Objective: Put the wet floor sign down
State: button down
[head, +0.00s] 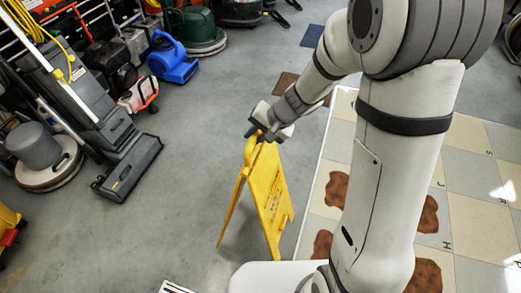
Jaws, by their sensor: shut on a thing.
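The yellow wet floor sign (268,198) stands spread open like an A-frame in the middle of the head view. Its two panels reach down toward the grey floor, beside the left edge of the tiled area. My gripper (256,134) is at the top of the sign and is shut on its top edge. The sign looks upright. I cannot tell whether its feet touch the floor. The lower right end of the sign comes close to my white base in the picture.
The tiled area (467,165) with brown stains lies at the right, partly behind my arm. Cleaning machines, a blue blower (172,60) and an upright floor machine (128,168) line the left and back. Bare grey floor (172,215) lies left of the sign.

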notch_tip(320, 180, down, 4)
jog(key=shift+r+b, duration=0.1)
jog(key=shift+b, duration=0.5)
jog(key=shift+f+b, duration=0.55)
jog(key=shift+b, duration=0.15)
jog(key=shift+s+d+f, duration=0.1)
jog(key=shift+s+f, duration=0.1)
jog(key=shift+f, duration=0.05)
jog(key=c, duration=1.7)
grip_release()
jog(key=shift+f, duration=0.1)
jog(key=shift+o, duration=0.9)
jog(key=shift+f, duration=0.1)
jog(key=shift+o, duration=1.2)
jog(key=shift+w, duration=0.1)
jog(key=shift+r, duration=0.2)
jog(key=shift+r, duration=0.1)
